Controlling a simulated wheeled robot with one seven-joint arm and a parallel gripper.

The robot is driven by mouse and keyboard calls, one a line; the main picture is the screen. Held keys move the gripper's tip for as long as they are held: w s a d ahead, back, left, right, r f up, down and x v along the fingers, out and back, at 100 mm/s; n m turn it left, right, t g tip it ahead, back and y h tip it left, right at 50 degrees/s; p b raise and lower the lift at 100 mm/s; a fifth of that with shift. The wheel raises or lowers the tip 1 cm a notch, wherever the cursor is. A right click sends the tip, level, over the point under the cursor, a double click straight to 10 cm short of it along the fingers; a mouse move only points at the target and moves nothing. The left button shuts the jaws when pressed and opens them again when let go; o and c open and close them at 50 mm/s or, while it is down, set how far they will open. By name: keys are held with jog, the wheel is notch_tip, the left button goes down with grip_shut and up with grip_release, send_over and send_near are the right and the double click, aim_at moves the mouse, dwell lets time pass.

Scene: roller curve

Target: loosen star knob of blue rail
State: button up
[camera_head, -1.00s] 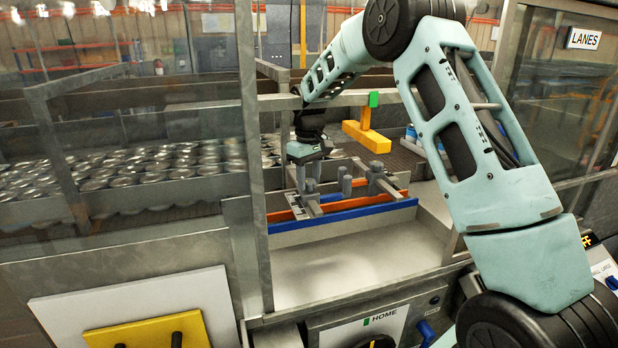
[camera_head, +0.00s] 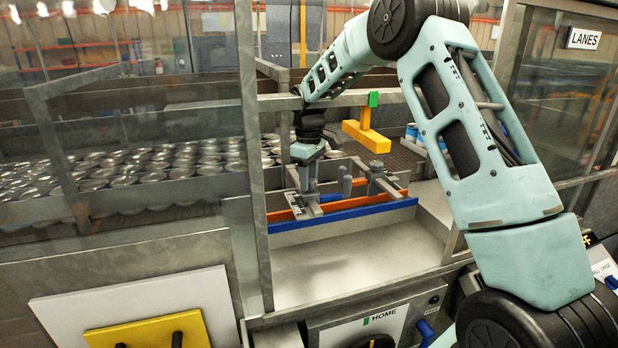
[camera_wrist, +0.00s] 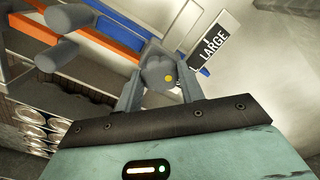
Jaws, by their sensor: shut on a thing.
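The blue rail (camera_head: 345,213) runs along the near side of the fixture, with the orange rail (camera_head: 284,215) behind it. My gripper (camera_head: 308,189) points down at the left end of the fixture. In the wrist view my gripper (camera_wrist: 158,92) is shut on a grey star knob (camera_wrist: 157,71) with a yellow dot, one finger on each side. The knob's underside and stem are hidden.
A plate marked LARGE (camera_wrist: 211,42) lies beside the held knob. Grey posts (camera_wrist: 58,53) stand nearby. A yellow beam (camera_head: 366,135) hangs behind the fixture. Many cans (camera_head: 150,170) fill the conveyor at left. A metal frame post (camera_head: 252,150) stands left of my gripper.

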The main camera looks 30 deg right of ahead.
jog(key=shift+s+f, duration=0.15)
jog(key=shift+f, duration=0.1)
jog(key=o, duration=1)
jog(key=shift+c, duration=0.2)
jog(key=shift+r, duration=0.1)
jog(key=shift+w+r, duration=0.2)
jog(key=shift+r, duration=0.4)
notch_tip(320, 180, up, 16)
jog(key=b, duration=0.3)
jog(key=shift+r+b, duration=0.15)
jog(key=shift+b, duration=0.15)
